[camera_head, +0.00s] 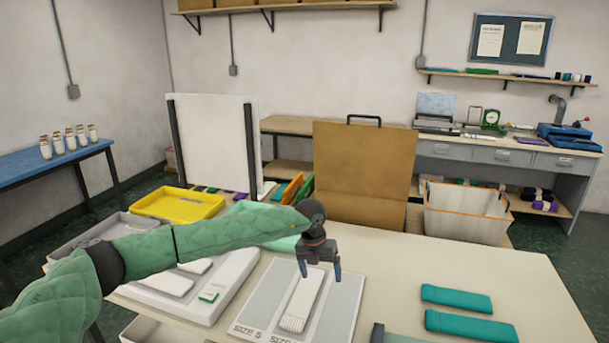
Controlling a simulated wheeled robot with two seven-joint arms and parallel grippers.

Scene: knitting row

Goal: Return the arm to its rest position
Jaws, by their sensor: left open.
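My left arm, in a green quilted sleeve, reaches in from the left across the table (545,325). My left gripper (320,274) points down, open and empty, over a grey board (342,312) marked "SIZE". A white ribbed knitted piece (302,302) lies on the board, just beside and below the gripper fingers. I cannot tell whether a finger touches it. My right gripper does not show; a dark part at the bottom edge is too cropped to name.
Two teal folded pieces (457,298) lie on the right. A white tray (235,275) with white pieces and a yellow tray (180,203) stand on the left. A brown upright board (362,170) and a white bin (466,212) stand behind.

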